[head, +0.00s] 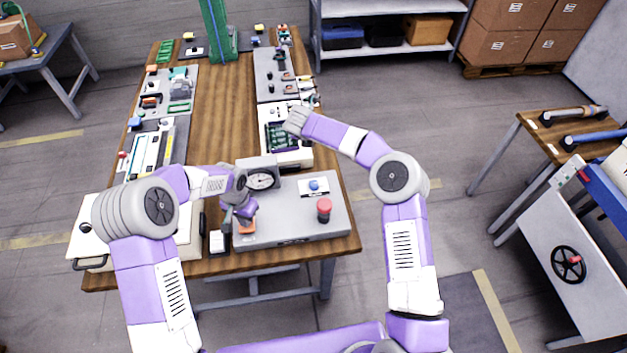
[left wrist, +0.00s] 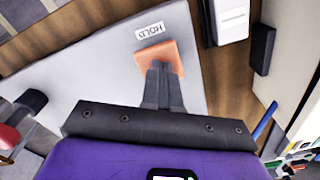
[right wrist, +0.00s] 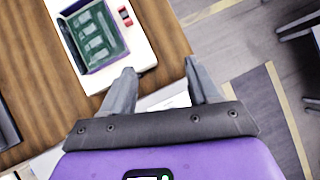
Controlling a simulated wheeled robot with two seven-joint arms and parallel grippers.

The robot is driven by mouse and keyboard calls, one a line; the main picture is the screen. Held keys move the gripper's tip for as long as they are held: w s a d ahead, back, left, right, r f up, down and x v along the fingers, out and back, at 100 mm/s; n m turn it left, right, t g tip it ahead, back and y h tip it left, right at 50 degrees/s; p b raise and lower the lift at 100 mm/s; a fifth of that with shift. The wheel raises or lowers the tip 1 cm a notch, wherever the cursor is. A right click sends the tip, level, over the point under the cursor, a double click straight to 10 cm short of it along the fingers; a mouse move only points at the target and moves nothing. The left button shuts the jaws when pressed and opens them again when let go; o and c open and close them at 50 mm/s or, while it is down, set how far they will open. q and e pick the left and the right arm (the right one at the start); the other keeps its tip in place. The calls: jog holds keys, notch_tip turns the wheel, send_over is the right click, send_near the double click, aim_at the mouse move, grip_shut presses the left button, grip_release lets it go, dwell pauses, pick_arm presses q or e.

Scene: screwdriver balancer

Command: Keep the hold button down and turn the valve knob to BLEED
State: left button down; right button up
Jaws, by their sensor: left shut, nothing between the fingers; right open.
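The grey panel (head: 290,225) stands at the near end of the wooden bench, with a dial gauge (head: 261,180) at its back. The orange hold button (head: 247,227) is at its front left; it also shows beside the HOLD label in the left wrist view (left wrist: 150,54). My left gripper (left wrist: 163,70) is shut and empty, its tips over the button and seemingly touching it. How far the button is pressed cannot be told. A blue knob (head: 314,185) sits on a white plate, with a red knob (head: 324,208) nearer; labels are unreadable. My right gripper (right wrist: 160,68) is open and empty, beyond the panel.
A white unit with a green tray (right wrist: 97,40) lies below and ahead of my right gripper. Other devices line both bench sides, with bare wood (head: 225,110) between. A small white box (head: 217,242) stands left of the panel. A side table (head: 560,130) is at right.

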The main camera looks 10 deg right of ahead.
aim_at(314, 183)
jog(key=s+a+f+m+g+y, duration=0.1)
jog(key=s+f+m+g+y, duration=0.15)
jog(key=s+m+g, duration=0.5)
jog(key=shift+m+t, duration=0.25)
notch_tip(314, 183, down, 11)
jog(key=shift+s+r, duration=0.1)
jog(key=c, duration=1)
jog(key=shift+c, duration=0.2)
